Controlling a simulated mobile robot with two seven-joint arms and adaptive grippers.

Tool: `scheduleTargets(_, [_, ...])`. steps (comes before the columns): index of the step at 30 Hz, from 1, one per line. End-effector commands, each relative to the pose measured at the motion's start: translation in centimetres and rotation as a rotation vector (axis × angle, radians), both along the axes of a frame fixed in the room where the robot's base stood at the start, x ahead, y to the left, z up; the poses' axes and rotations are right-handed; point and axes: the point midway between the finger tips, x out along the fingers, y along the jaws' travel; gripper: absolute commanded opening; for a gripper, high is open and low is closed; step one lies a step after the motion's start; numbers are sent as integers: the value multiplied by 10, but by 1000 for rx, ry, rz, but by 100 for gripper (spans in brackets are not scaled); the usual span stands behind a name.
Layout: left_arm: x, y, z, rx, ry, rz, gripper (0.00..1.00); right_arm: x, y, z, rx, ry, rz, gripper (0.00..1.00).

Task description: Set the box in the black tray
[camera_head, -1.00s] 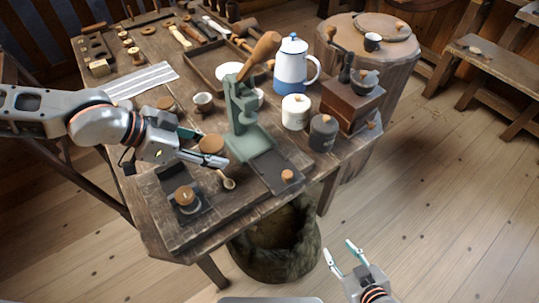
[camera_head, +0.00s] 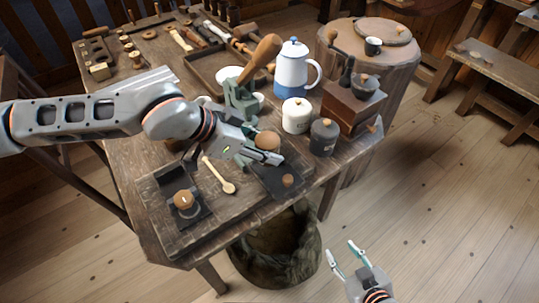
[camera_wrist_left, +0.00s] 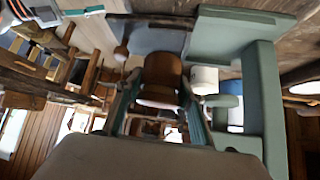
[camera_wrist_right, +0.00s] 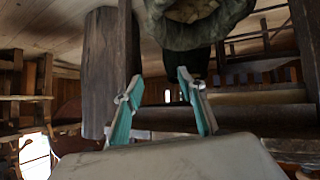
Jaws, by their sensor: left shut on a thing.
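A round brown wooden box (camera_head: 267,140) is held between the fingers of my left gripper (camera_head: 272,154). It also shows between the fingers in the left wrist view (camera_wrist_left: 162,78). A flat black tray (camera_head: 266,181) lies at the table's front edge, below and close to the held box. A small wooden knob-like piece (camera_head: 287,180) is on its right end. Part of this tray is hidden by my left gripper. A second dark tray (camera_head: 165,184) to the left holds a round wooden piece (camera_head: 183,200). My right gripper (camera_head: 343,253) is open and empty, off the table.
A green press (camera_head: 240,98) with a wooden handle stands just behind my left gripper. A white canister (camera_head: 297,115), a dark canister (camera_head: 323,137) and a brown grinder (camera_head: 350,107) stand to the right. A wooden spoon (camera_head: 220,177) lies between the trays.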

Motion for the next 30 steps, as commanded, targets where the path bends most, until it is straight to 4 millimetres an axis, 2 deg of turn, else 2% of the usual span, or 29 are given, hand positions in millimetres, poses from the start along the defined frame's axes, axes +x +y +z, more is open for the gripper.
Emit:
scheduleTargets(3, [0, -12, 1, -3, 1, -2, 13, -4, 1, -2, 1, 9, 1, 40])
scheduleTargets(10, [0, -9, -33, -1, 3, 1, 13, -9, 1, -6, 1, 19, 2, 40])
scheduleTargets(21, [1, -9, -38, -1, 1, 0, 13, -4, -1, -4, -1, 8, -1, 40])
scheduleTargets(22, [1, -9, -39, -1, 1, 0, 41, -3, -2, -3, -2, 5, -1, 40])
scheduleTargets(24, [1, -9, -38, 0, 1, -1, 55, -1, -2, 0, -1, 0, -2, 40])
scheduleTargets(30, [1, -9, -37, -1, 0, -1, 55, 1, -2, 2, -2, -5, -2, 40])
